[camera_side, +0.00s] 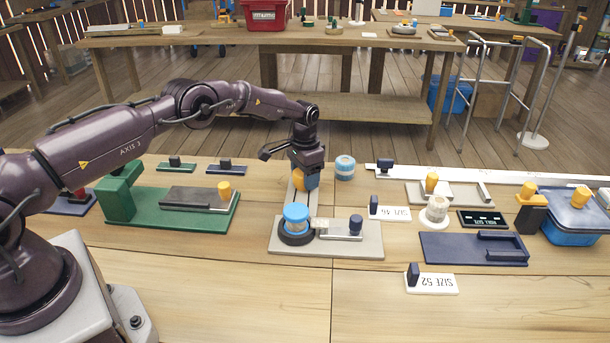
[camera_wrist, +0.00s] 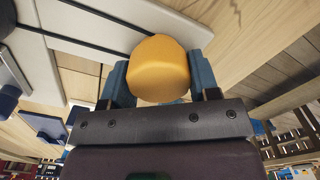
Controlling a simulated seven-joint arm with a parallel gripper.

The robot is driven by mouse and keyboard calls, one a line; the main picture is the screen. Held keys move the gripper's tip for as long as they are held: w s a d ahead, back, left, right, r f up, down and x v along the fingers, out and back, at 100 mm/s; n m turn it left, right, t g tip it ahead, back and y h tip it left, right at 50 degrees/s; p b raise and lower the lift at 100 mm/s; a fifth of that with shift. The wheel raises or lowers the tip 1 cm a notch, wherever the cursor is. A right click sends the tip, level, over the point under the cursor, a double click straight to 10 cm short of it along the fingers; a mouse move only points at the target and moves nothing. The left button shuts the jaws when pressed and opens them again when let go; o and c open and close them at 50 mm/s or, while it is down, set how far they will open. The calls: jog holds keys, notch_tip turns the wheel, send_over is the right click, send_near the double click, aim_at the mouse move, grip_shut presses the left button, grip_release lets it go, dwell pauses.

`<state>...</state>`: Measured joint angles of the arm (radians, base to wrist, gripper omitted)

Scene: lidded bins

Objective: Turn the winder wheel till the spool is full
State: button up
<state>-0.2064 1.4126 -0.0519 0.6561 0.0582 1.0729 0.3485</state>
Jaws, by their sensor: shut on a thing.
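My gripper (camera_wrist: 158,82) points down and is shut on a yellow knob (camera_wrist: 159,68), one blue-grey finger on each side. A dark knob (camera_side: 355,224) stands on a grey bar at the plate's right. I cannot tell which part is the winder wheel or how full the spool is.
A green fixture (camera_side: 120,200) with a yellow knob stands left. A second blue-and-white spool (camera_side: 345,167) stands behind. Right are size cards (camera_side: 432,284), a pale spool (camera_side: 437,208), a navy tray (camera_side: 470,250) and a blue lidded bin (camera_side: 572,236).

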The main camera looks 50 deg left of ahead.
jog(key=o, duration=0.9)
jog(key=shift+r, duration=0.15)
notch_tip(320, 180, up, 13)
jog(key=shift+f, duration=0.1)
